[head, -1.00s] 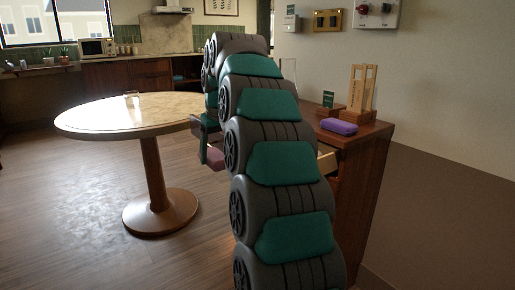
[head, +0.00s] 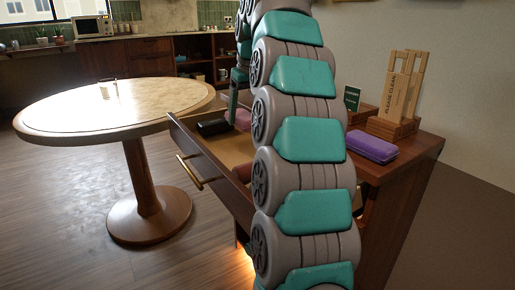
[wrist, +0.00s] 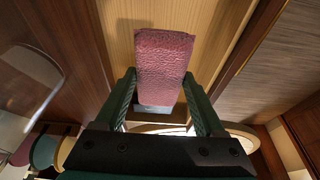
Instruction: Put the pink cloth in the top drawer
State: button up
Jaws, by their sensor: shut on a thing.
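The pink cloth (wrist: 164,60) is a folded, textured strip between the fingers of my gripper (wrist: 158,92) in the wrist view. My gripper is shut on it. Pale wood of the open top drawer (wrist: 118,35) lies behind the cloth. In the head view the drawer (head: 215,185) is pulled out to the left, with a brass handle. Part of the cloth (head: 243,118) shows left of my arm, over the drawer's far part. I cannot tell whether it touches the drawer floor. My arm hides much of the drawer and cabinet.
A dark case (head: 212,127) lies at the drawer's far side. A purple case (head: 372,147) and a wooden sign holder (head: 392,128) are on the cabinet top (head: 415,155). A round table (head: 110,108) with a glass stands close to the drawer's left.

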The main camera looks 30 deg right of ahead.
aim_at(251, 117)
jog(key=shift+w+d, duration=0.25)
jog(key=shift+w, duration=0.05)
jog(key=shift+d+f, duration=0.1)
jog(key=shift+f, duration=4.85)
jog(key=shift+f, duration=0.1)
jog(key=o, duration=1.5)
jog(key=v, duration=1.1)
jog(key=shift+s+r, duration=0.2)
jog(key=shift+r, duration=0.35)
